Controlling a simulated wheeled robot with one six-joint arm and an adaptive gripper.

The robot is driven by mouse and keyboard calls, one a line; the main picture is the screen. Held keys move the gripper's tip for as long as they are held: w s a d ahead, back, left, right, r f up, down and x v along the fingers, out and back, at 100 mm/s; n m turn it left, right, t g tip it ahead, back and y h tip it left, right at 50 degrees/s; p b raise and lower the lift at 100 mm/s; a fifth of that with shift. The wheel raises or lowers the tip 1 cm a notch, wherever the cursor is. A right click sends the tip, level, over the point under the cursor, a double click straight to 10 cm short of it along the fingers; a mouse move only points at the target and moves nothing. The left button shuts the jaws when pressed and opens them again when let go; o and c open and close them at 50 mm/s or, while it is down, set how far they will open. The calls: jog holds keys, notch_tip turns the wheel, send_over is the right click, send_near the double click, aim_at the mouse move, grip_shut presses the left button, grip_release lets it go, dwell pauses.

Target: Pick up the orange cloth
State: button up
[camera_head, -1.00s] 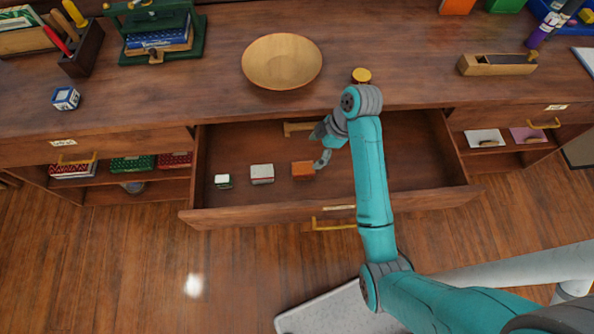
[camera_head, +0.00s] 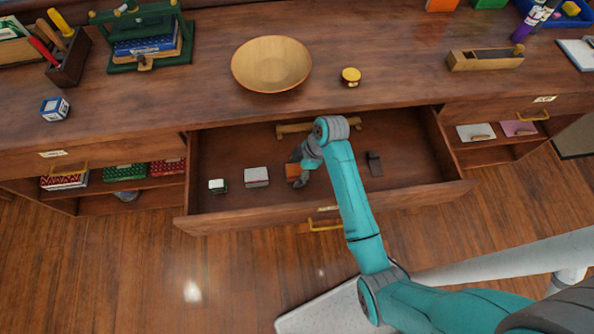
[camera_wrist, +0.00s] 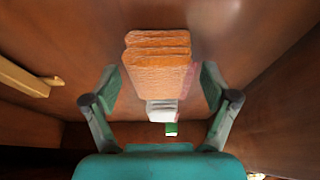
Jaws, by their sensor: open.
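The orange cloth (camera_head: 293,171) is a small folded stack lying in the open drawer (camera_head: 225,150). In the wrist view the cloth (camera_wrist: 158,65) shows its folded layers between the two fingers of my gripper (camera_wrist: 158,90). The fingers are spread, one on each side of the cloth, and no clear grip on it shows. In the head view my gripper (camera_head: 300,168) is down at the cloth and hides part of it.
A grey-white folded cloth (camera_head: 256,177) and a small green-and-white item (camera_head: 217,185) lie left of the orange cloth. A wooden bar (camera_head: 293,128) lies along the drawer's back, and a dark block (camera_head: 374,164) lies to the right. A wooden bowl (camera_head: 271,64) stands on the top above.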

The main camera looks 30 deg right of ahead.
aim_at(297, 170)
jog(key=c, duration=1.2)
notch_tip(297, 170, up, 10)
jog(key=shift+o, duration=1.2)
jog(key=shift+c, duration=0.8)
